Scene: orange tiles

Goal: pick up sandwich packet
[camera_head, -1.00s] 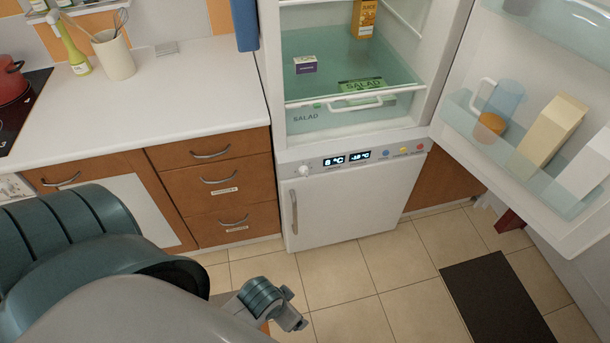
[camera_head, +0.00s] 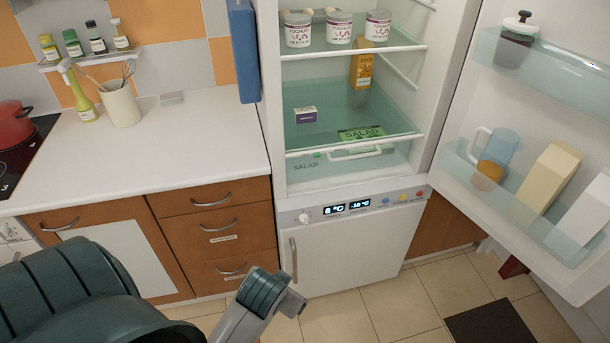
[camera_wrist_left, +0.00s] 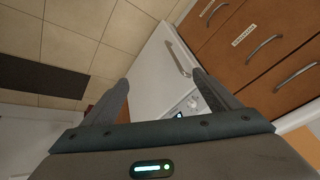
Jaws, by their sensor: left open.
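I cannot make out anything that is clearly a sandwich packet. In the head view my left arm is low in front of the drawers and fridge, well below the shelf. My right gripper is not in view.
The fridge door (camera_head: 487,100) stands open at the right, with a jug (camera_head: 500,150) and cartons in its rack. Yoghurt tubs (camera_head: 338,28) and an orange juice carton (camera_head: 361,68) stand inside the fridge. The white counter (camera_head: 150,150) has clear space at left.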

